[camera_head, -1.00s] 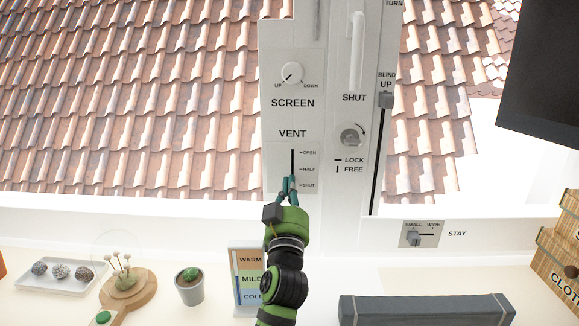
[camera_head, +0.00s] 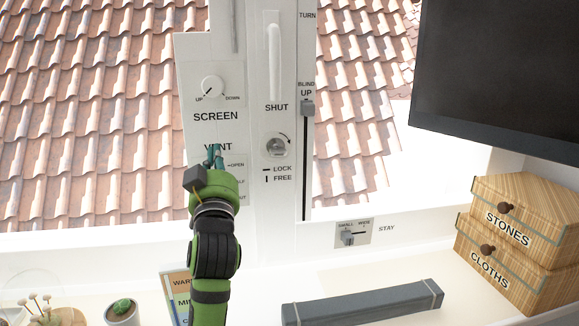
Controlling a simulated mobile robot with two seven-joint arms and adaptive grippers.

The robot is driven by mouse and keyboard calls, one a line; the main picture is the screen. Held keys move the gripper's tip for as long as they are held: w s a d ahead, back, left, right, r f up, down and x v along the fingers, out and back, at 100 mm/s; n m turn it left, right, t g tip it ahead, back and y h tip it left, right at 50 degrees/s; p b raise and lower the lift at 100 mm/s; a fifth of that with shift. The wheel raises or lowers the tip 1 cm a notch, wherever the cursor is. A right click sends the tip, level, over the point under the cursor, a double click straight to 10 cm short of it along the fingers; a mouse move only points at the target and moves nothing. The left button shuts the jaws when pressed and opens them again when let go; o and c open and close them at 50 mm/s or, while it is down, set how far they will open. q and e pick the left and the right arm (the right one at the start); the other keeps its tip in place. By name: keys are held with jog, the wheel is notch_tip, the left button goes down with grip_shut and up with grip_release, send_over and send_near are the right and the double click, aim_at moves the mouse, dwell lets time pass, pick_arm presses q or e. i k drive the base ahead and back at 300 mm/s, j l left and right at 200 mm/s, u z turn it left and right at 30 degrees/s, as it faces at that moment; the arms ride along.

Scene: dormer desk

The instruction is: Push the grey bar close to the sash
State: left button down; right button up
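The long grey bar (camera_head: 364,304) lies on the pale desk at the lower middle, in front of the window, with a light band near each end. It lies apart from the window frame. The white sash (camera_head: 277,195) carries a handle, a lock knob and printed labels. My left gripper (camera_head: 214,154) is up at the VENT panel, well above and to the left of the bar. Its teal fingertips are close together over the VENT lettering, near OPEN. The arm hides part of the vent slot, and I cannot tell whether anything is between the fingers. My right gripper is out of view.
Wooden STONES (camera_head: 514,215) and CLOTHS (camera_head: 507,275) drawers stand at the right, under a dark screen (camera_head: 497,75). A STAY slider (camera_head: 349,238) is on the frame above the bar. A potted plant (camera_head: 122,312) and a WARM/MILD card (camera_head: 178,294) stand at lower left.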

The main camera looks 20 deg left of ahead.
aim_at(357, 309)
jog(key=k+l, duration=1.15)
jog(key=k, duration=0.1)
